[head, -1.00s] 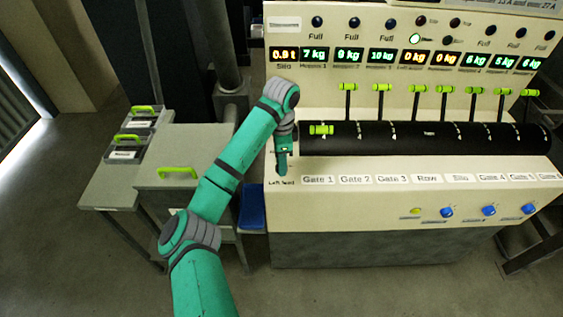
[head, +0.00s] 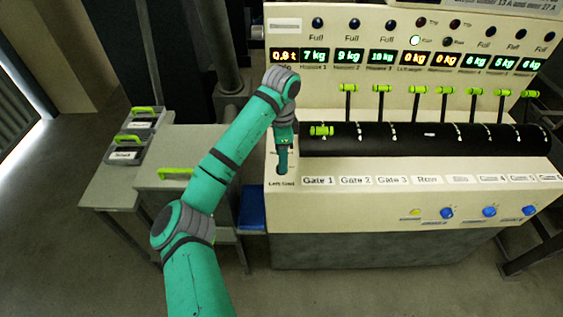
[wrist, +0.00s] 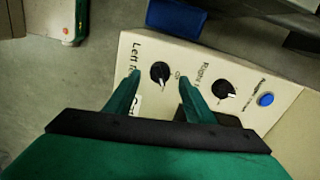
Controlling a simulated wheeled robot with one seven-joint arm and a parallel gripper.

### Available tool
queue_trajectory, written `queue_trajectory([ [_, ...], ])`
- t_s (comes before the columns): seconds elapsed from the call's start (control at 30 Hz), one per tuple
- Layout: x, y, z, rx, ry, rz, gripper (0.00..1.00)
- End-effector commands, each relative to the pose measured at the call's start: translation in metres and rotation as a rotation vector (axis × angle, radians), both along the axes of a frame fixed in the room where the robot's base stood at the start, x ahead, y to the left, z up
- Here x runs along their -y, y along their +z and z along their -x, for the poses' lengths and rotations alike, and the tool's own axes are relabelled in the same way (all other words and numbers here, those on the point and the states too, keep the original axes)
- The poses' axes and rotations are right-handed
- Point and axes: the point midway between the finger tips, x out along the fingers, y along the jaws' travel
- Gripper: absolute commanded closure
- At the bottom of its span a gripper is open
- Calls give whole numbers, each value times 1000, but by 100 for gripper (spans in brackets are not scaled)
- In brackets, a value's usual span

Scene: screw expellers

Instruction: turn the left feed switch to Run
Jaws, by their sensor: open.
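The left feed switch (wrist: 160,74) is a round black knob with a white pointer mark, on the cream panel in the wrist view. Its mark points toward the bottom of the picture. My gripper (wrist: 159,76) is open, with one green finger on each side of the knob in the picture; I cannot tell if either touches it. In the head view my gripper (head: 282,165) hangs over the panel's left end, above the "Left feed" label (head: 281,184), and hides the knob. The Run marking cannot be read.
A second black knob, labelled "Right" (wrist: 224,90), and a blue button (wrist: 266,99) lie to the right in the wrist view. In the head view, a black roller (head: 420,139) with green-handled levers stands right of my gripper. A blue bin (head: 252,208) is below left.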

Motion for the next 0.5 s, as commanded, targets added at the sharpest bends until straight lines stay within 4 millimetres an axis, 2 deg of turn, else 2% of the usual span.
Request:
queue_trajectory([
  [0.2, -1, 41, -1, 4, 0, -2, 51],
  [0.4, -1, 66, 0, 1, 1, -2, 51],
  [0.5, -1, 72, 0, 1, 1, -1, 51],
])
